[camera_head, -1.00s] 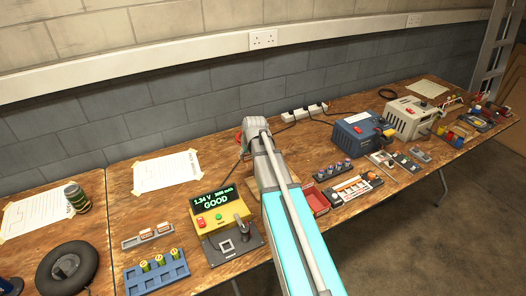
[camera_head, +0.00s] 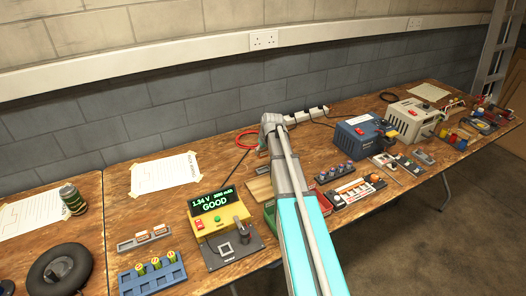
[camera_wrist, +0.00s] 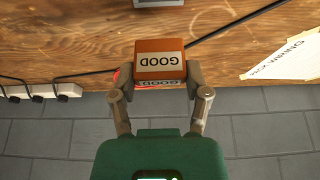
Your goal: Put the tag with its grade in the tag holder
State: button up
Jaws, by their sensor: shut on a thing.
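My gripper (camera_wrist: 163,92) is shut on an orange tag (camera_wrist: 160,52). A pale label on the tag reads GOOD, upside down in the wrist view. In the head view my arm hides the gripper and tag. The tester (camera_head: 214,210) shows GOOD in green, with 1.34 V and a smaller capacity figure. A grey rack (camera_head: 126,244) with two pale-faced orange tags stands left of the tester. I cannot tell which thing is the tag holder. Part of a grey object (camera_wrist: 160,3) shows at the top edge of the wrist view, beyond the held tag.
A blue tray (camera_head: 150,281) holds several cells in front of the rack. A green bin (camera_head: 270,217) shows beside my arm, and a wooden board (camera_head: 259,190) lies behind it. A power strip (camera_wrist: 38,91) and cables lie along the wall. A taped sheet (camera_wrist: 285,50) lies nearby.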

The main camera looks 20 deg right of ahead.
aim_at(262, 168)
jog(key=shift+f+b, duration=3.1)
jog(key=shift+f, duration=0.1)
jog(key=shift+f+b, duration=0.75)
jog(key=shift+b, duration=0.05)
jog(key=o, duration=0.9)
jog(key=shift+o, duration=0.2)
jog(key=shift+r, duration=0.1)
jog(key=shift+r+p, duration=3.45)
jog(key=shift+p, duration=0.1)
